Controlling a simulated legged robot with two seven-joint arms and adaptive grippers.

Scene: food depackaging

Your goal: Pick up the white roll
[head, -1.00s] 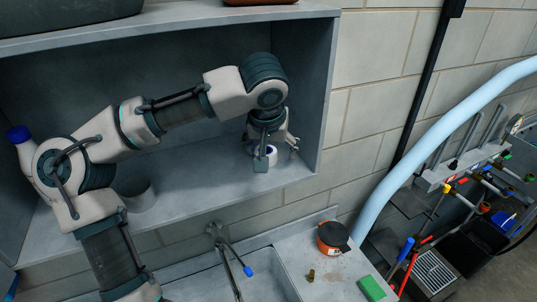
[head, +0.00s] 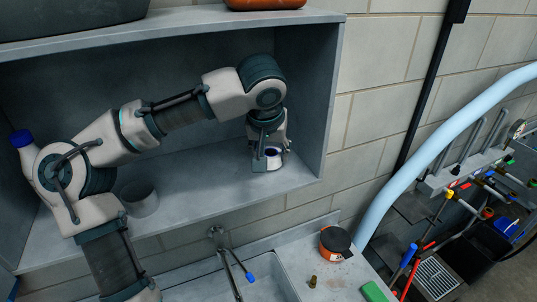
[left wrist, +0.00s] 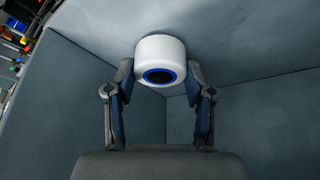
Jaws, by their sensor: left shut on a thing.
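The white roll (head: 274,158) stands on the lower shelf near its right end, partly hidden by my left gripper. In the left wrist view the white roll (left wrist: 160,58) shows its end, with a blue ring around a dark core. My left gripper (head: 268,160) reaches down over it. Its two fingers (left wrist: 160,72) are shut on the roll, one on each side. The roll appears to be still at shelf level. My right gripper is not in view.
The shelf (head: 200,190) has a side wall (head: 318,100) close to the right of my gripper. A grey cylinder (head: 140,199) and a blue-capped bottle (head: 22,140) are at the left. Below are a tap (head: 228,255) and an orange pot (head: 334,243).

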